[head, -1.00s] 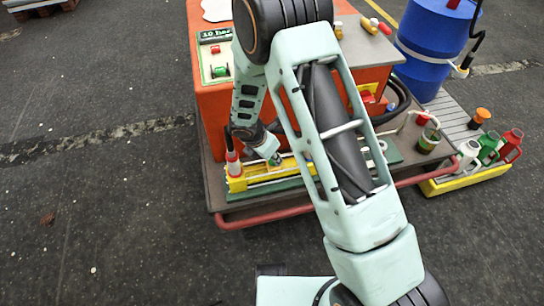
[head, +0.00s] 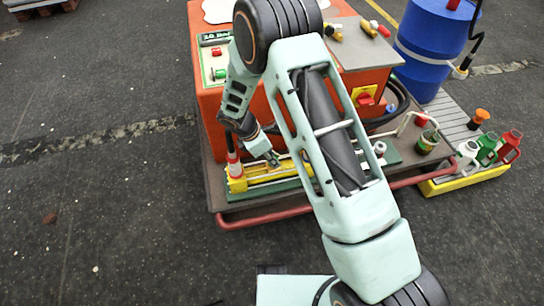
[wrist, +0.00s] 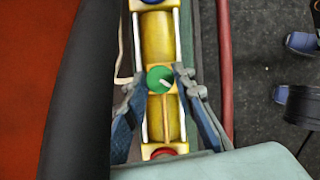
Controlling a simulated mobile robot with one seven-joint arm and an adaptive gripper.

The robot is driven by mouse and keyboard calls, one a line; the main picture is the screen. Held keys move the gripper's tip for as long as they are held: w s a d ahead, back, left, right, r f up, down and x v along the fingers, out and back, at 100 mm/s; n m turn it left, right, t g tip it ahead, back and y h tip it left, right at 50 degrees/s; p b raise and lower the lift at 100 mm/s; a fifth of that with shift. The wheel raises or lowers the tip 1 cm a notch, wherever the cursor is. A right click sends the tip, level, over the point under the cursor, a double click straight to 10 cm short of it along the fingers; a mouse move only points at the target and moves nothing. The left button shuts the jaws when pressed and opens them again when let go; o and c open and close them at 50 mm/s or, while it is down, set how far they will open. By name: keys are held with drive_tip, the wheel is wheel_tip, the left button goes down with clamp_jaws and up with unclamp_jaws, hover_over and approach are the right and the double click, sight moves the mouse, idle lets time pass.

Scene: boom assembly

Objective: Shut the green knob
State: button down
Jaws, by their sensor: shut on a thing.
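The green knob (wrist: 160,79) is round with a white mark across its top. It sits on a brass-yellow cylinder assembly (wrist: 157,37) in the wrist view. My gripper (wrist: 161,78) has one finger on each side of the knob and is shut on it. The head view shows the yellow assembly (head: 237,184) on the machine's front ledge, with my gripper (head: 274,161) down at it. The knob is too small and covered to make out there.
A red knob (wrist: 163,153) and a partly cut-off blue knob (wrist: 152,1) sit on the same assembly. The orange machine (head: 215,115) stands close behind. A red rail (head: 262,217) runs in front. Bottles and a blue drum (head: 432,45) stand at right; open floor lies left.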

drive_tip(key=shift+m+g, duration=0.5)
drive_tip(key=shift+m, duration=0.8)
drive_tip(key=shift+w, duration=0.1)
drive_tip(key=shift+h, duration=0.3)
drive_tip(key=c, duration=1.6)
unclamp_jaws()
drive_tip(key=v, duration=1.2)
